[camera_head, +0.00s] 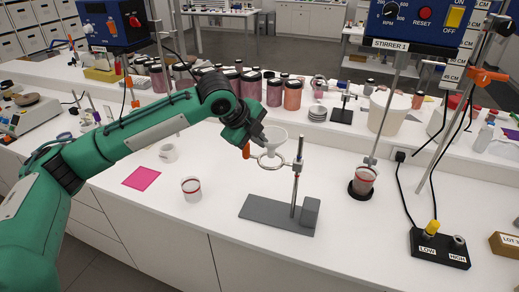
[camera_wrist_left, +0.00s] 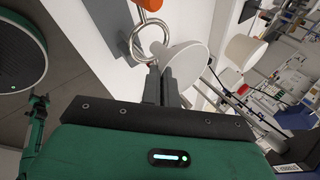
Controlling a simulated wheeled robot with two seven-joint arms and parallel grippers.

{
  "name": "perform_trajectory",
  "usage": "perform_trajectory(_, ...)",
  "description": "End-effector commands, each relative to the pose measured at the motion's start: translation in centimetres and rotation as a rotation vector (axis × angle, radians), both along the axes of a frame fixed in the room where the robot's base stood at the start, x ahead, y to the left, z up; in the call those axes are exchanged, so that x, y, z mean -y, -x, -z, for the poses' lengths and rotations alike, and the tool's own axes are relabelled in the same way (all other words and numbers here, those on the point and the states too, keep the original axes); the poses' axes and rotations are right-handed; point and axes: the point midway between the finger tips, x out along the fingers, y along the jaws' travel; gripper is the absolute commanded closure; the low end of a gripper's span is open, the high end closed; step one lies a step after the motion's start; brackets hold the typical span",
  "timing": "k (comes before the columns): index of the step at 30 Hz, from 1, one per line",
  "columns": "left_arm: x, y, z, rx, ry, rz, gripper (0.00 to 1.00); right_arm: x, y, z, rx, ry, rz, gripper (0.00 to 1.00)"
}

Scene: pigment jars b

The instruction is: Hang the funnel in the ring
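A white funnel (camera_head: 273,138) is at the tip of my left gripper (camera_head: 258,141), upright above the metal ring (camera_head: 268,166) of a grey stand (camera_head: 270,212). In the left wrist view the two dark fingers (camera_wrist_left: 163,88) close on the edge of the funnel (camera_wrist_left: 187,66). The funnel's narrow end points toward the ring (camera_wrist_left: 133,42) and overlaps it in that view; I cannot tell whether it rests in the ring. An orange part (camera_head: 246,151) shows beside the ring. My right gripper is not in view.
A glass with a red band (camera_head: 191,189), a white mug (camera_head: 168,153) and a pink sheet (camera_head: 141,178) lie left of the stand. A stirrer with a beaker (camera_head: 362,181) stands to the right. Several pigment jars (camera_head: 274,92) line the back. The counter between is clear.

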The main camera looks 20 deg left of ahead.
Motion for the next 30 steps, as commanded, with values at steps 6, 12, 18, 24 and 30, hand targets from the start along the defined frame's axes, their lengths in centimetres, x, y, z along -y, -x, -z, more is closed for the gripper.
perform_trajectory(6, 0.0, 0.1, 1.9, -0.003, -0.001, 0.001, 1.00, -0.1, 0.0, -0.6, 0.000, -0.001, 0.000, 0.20)
perform_trajectory(12, 0.0, 0.0, 4.4, 0.000, 0.000, 0.001, 1.00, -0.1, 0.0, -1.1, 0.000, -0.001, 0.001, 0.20)
perform_trajectory(18, 0.0, 0.0, 4.5, 0.001, 0.000, 0.001, 1.00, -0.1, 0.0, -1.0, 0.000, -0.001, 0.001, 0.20)
perform_trajectory(24, 0.0, 0.1, 5.0, -0.001, 0.000, 0.001, 1.00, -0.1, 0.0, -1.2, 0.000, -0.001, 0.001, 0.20)
perform_trajectory(30, 0.0, 0.0, 5.5, 0.000, 0.001, 0.001, 1.00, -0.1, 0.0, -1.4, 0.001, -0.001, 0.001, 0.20)
